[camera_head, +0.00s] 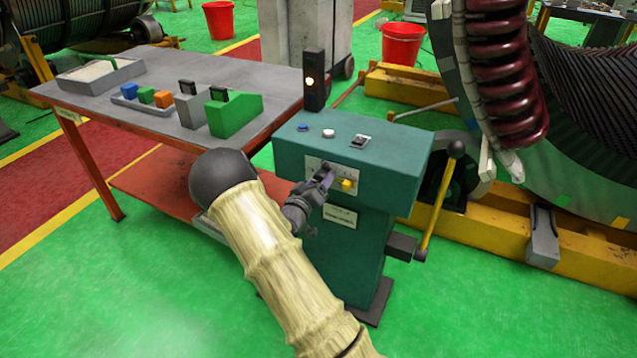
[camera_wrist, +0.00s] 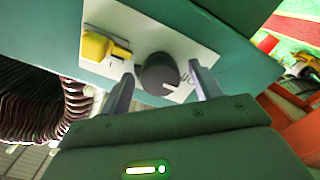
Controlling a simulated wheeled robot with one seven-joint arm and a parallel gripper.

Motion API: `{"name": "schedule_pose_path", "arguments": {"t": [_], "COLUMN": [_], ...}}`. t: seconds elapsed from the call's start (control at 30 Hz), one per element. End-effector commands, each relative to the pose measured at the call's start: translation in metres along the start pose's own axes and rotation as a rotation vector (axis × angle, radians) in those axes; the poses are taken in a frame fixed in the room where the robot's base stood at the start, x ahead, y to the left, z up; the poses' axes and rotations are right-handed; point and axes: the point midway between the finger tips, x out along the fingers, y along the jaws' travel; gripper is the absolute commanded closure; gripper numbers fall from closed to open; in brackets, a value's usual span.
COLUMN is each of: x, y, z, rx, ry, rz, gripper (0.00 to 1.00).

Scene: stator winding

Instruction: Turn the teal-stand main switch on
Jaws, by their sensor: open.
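The teal stand (camera_head: 360,160) is in the middle of the head view, with a pale switch plate (camera_head: 338,172) on its front face. In the wrist view the plate (camera_wrist: 196,48) carries a round dark knob (camera_wrist: 159,73) and a yellow switch (camera_wrist: 100,46). The yellow switch also shows in the head view (camera_head: 347,184). My gripper (camera_head: 324,178) is at the plate. In the wrist view my gripper (camera_wrist: 162,88) is open, with one finger on each side of the dark knob. I cannot tell if the fingers touch it. My gripper partly hides the knob in the head view.
A grey table (camera_head: 180,100) with several blocks is at the left. Green floor (camera_head: 150,290) is clear in front.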

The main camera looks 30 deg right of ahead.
Motion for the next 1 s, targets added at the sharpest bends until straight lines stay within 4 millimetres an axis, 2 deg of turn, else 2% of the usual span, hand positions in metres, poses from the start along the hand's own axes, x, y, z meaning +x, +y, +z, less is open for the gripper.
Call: {"name": "schedule_pose_path", "arguments": {"t": [0.07,0.3,0.67,1.0], "x": [-0.0003,-0.0005,-0.0007,-0.0006], "y": [0.0000,-0.0001,-0.0007,-0.0018], "z": [0.0000,0.0001,0.0008,0.0022], "rx": [0.000,0.000,0.035,0.214], "ry": [0.000,0.000,-0.001,-0.001], "rz": [0.000,0.000,0.000,0.001], "gripper": [0.37,0.81,0.81,0.81]}}
